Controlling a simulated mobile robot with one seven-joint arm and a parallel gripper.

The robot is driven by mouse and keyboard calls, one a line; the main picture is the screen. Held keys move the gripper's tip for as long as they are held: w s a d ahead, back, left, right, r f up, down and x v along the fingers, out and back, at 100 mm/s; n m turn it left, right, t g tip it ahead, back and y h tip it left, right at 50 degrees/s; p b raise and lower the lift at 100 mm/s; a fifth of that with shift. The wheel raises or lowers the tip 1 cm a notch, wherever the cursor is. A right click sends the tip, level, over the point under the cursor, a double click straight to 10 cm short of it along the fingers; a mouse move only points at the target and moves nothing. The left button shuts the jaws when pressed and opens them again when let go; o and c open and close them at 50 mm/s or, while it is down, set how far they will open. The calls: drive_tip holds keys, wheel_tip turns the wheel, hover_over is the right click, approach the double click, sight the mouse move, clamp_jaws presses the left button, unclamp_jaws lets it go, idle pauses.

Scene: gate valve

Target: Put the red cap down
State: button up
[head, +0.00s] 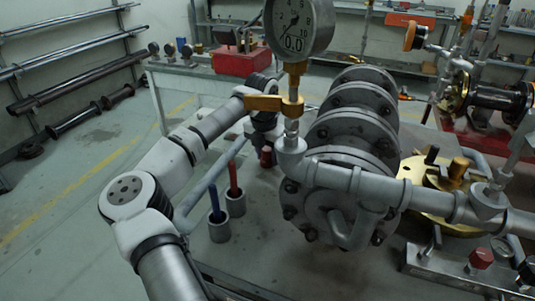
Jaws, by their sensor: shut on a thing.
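My gripper (265,142) points down beside the flanged gate valve (345,125), at its left. It is partly hidden by the yellow valve handle and the gauge pipe in front. The red cap (266,157), small and dark red, shows at its fingertips, and the gripper is shut on it. The cap appears just above the bench, near the holder cups; I cannot tell whether it touches a surface.
Two grey cups hold a red rod (233,180) and a blue rod (215,199) left of the valve. A pressure gauge (297,25) on a pipe with a yellow handle (272,104) stands in front. A brass flange (440,200) and a red-knobbed fitting (480,258) lie right.

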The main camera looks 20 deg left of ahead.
sight(265, 151)
drive_tip(key=shift+f, duration=0.15)
drive_tip(key=o, duration=1)
drive_tip(key=r, duration=0.4)
drive_tip(key=s+r, duration=0.1)
drive_tip(key=r, duration=0.7)
drive_tip(key=shift+s+a+r, duration=0.15)
drive_tip(key=shift+s, duration=0.05)
